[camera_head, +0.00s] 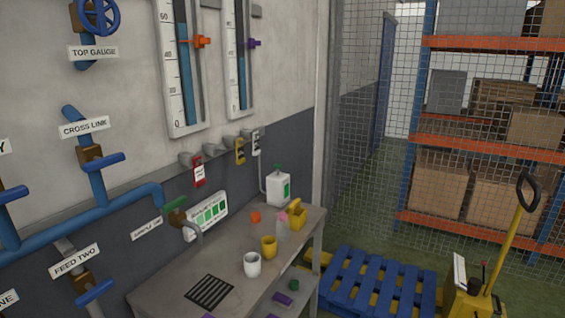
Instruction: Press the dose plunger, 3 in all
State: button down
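A white box (278,188) with a green panel stands at the far end of the workbench, against the wall. A small green knob (278,167) sits on its top; it looks like the dose plunger, but no label on it is readable. A thin pale tube or cable runs from the box up the wall. My gripper is not in view, and nothing touches the box or the knob.
The grey bench (185,289) holds a white cup (252,264), a yellow cup (268,247), a yellow container (297,217) and a dark grate (209,291). Blue pipes with valves line the left wall. A blue pallet (375,283) and yellow pallet truck (470,300) stand right.

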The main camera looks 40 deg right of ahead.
aim_at(278, 166)
jog(key=i+l+u, duration=0.1)
jog(key=l, duration=0.5)
jog(key=i+l+u, duration=0.15)
jog(key=l, duration=0.45)
jog(key=i+l+u, duration=0.1)
jog(key=l, duration=0.55)
jog(key=i+l+u, duration=0.1)
jog(key=l, duration=0.5)
jog(key=i+l+u, duration=0.2)
jog(key=i+l, duration=0.2)
jog(key=l, duration=0.25)
jog(key=i+l, duration=0.15)
jog(key=l, duration=0.2)
jog(key=i+l+u, duration=0.15)
jog(key=l, duration=0.25)
jog(key=i+l+u, duration=0.1)
jog(key=l, duration=0.25)
jog(key=i, duration=0.1)
